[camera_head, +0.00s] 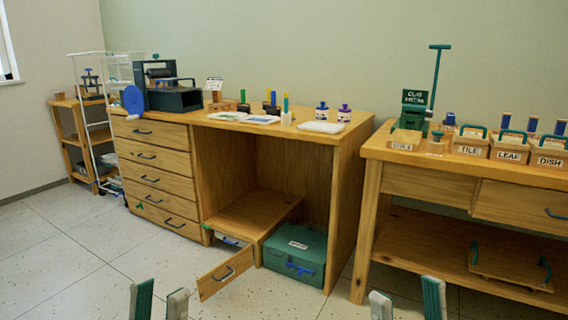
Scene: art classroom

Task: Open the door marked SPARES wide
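I cannot read the word SPARES anywhere in the head view. A small wooden front panel (226,272) with a dark handle stands out from the low wooden compartment (250,212) under the left bench; I cannot tell whether it is a door or a drawer front. Behind it a blue item partly shows. A teal box (295,257) with a white label too small to read sits on the floor beside it. My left gripper (162,288) is open and empty at the bottom left. My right gripper (405,286) is open and empty at the bottom right. Both are apart from the furniture.
The left bench (350,131) has several drawers (155,159), apparently closed, and carries a press (172,90) and bottles. The right bench (385,143) holds labelled bins (468,147) and a lower shelf. Open tiled floor (80,245) lies at the left front.

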